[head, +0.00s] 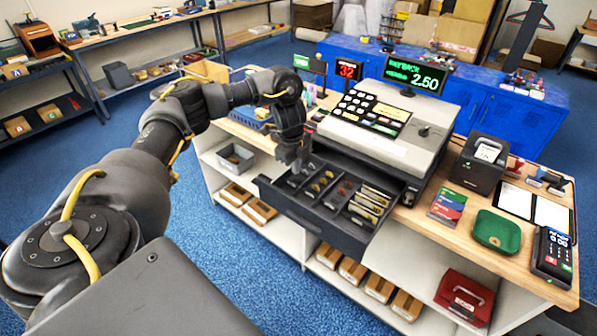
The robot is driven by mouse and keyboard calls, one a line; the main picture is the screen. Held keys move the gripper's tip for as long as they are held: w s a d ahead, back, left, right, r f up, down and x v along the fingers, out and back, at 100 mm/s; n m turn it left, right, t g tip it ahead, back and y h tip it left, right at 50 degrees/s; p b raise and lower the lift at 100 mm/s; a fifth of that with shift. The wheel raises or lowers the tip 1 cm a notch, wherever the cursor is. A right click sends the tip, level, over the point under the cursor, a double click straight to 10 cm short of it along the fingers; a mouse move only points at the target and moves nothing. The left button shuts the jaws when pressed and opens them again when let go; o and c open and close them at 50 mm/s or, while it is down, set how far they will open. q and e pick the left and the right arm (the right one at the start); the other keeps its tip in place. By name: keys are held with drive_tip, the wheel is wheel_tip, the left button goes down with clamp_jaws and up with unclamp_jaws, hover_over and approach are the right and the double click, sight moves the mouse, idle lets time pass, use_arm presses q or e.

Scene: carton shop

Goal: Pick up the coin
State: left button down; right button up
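Several small gold-coloured coins (317,187) lie in the compartments of the open black cash drawer (347,239) below the cash register (385,130). Darker, copper-looking coins (343,190) lie in a compartment to their right. My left gripper (293,164) points down over the back left part of the drawer, close to the leftmost compartments. Its fingers are small and dark here, so I cannot tell how far apart they are or whether a coin is between them. The gripper hides part of the drawer's back left corner. My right gripper is not in view.
Banknotes or rolls fill the drawer's right slots (370,200). A blue basket (250,115) sits behind my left arm.

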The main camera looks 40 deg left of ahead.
use_arm(q)
drive_tip(key=s+d+r, duration=0.4)
drive_tip(key=s+r, duration=0.2)
drive_tip(key=s, duration=0.4)
drive_tip(key=shift+s+d+r, duration=0.2)
drive_tip(key=shift+s+r, duration=0.1)
drive_tip(key=shift+r, duration=0.1)
